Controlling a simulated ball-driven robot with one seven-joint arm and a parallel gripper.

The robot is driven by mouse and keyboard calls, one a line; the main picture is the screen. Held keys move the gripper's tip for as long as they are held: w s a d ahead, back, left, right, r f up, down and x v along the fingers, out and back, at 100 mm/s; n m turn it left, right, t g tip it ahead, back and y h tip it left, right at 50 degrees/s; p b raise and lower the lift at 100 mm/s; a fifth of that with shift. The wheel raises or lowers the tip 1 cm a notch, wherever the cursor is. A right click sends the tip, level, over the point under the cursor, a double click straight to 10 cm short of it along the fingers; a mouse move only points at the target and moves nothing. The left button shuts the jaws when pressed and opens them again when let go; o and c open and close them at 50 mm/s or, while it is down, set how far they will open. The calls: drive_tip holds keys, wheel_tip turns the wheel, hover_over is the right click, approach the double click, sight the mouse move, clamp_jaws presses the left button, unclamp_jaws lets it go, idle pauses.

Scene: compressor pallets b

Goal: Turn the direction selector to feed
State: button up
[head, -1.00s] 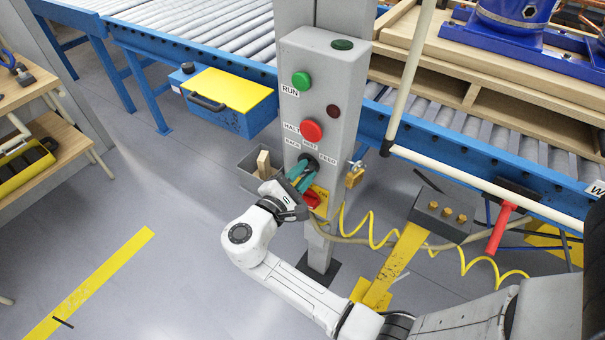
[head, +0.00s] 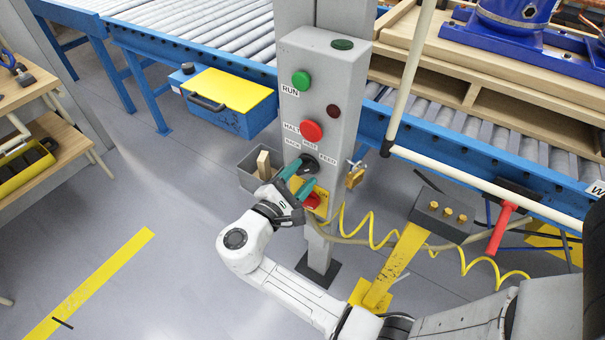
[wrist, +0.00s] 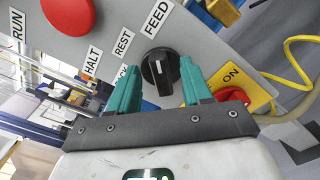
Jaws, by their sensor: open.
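The direction selector is a black rotary knob (wrist: 153,60) on the grey control post (head: 340,75), below the BACK, REST and FEED labels. In the wrist view its raised bar lies between my fingers, but I cannot tell for sure which label it points at. The FEED label (wrist: 157,18) is clear; the BACK label is partly hidden by the left finger. My gripper (wrist: 158,68) is open, with a teal finger on each side of the knob and visible gaps. In the head view my gripper (head: 301,176) is in front of the knob, partly covering it.
A red switch (wrist: 232,95) on a yellow ON plate sits close beside the right finger. The red HALT button (head: 312,131) and green RUN button (head: 301,80) are above. A brass padlock (head: 355,176) hangs at the post's right side, above a coiled yellow hose (head: 372,232).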

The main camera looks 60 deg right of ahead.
drive_tip(key=a+b, duration=0.1)
drive_tip(key=a, duration=0.8)
drive_tip(key=shift+s+a, duration=0.2)
drive_tip(key=shift+a, duration=0.15)
